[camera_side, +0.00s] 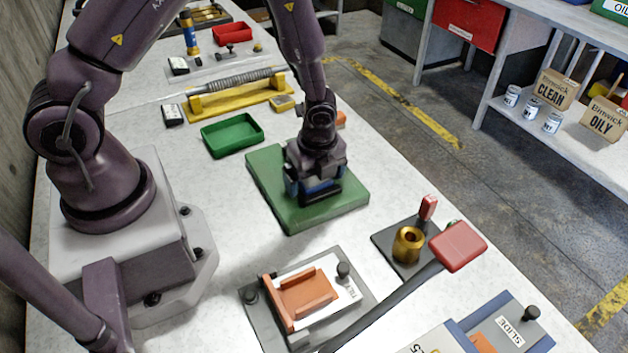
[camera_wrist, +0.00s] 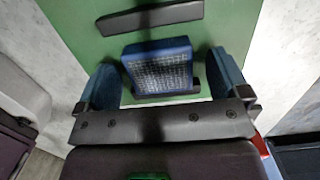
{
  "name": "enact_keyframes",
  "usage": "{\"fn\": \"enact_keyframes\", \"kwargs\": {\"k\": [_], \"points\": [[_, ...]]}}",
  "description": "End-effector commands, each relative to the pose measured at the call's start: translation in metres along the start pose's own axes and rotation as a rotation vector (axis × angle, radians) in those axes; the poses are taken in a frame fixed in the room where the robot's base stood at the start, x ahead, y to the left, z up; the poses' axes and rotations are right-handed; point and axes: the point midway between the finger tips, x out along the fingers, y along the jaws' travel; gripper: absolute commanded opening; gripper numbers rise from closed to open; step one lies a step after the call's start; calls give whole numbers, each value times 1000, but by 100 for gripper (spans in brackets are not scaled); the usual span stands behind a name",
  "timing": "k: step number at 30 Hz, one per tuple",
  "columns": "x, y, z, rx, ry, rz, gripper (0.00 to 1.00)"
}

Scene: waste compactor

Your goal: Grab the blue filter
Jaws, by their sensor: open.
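The blue filter (camera_wrist: 158,67), a small block with a blue frame and a pale mesh face, is over the green board (camera_wrist: 82,20) in the wrist view. My gripper (camera_wrist: 164,76) is open, with one blue finger on each side of the filter. Gaps show between the fingers and the filter. In the side view my gripper (camera_side: 314,182) points down low over the green board (camera_side: 272,180) and hides most of what is under it. There I cannot clearly tell filter from fingers. A dark bar (camera_wrist: 148,18) lies beside the filter.
A green tray (camera_side: 232,136) and a yellow stand (camera_side: 235,97) with a spring lie behind. In front are a brass cup (camera_side: 408,244), a lever with a red handle (camera_side: 458,246) and an orange fixture (camera_side: 304,293). White tabletop is clear left of the board.

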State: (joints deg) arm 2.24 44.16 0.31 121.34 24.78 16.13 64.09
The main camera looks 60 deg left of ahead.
Motion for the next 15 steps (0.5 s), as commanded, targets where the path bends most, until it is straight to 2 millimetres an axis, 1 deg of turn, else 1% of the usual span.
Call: {"fn": "enact_keyframes", "kwargs": {"k": [4, 5, 6, 11, 12, 15], "points": [[0, 0, 0, 0, 0, 0, 94], [0, 0, 0, 0, 0, 0, 89], [0, 0, 0, 0, 0, 0, 80], [0, 0, 0, 0, 0, 0, 43], [0, 0, 0, 0, 0, 0, 39], [0, 0, 0, 0, 0, 0, 39]]}}
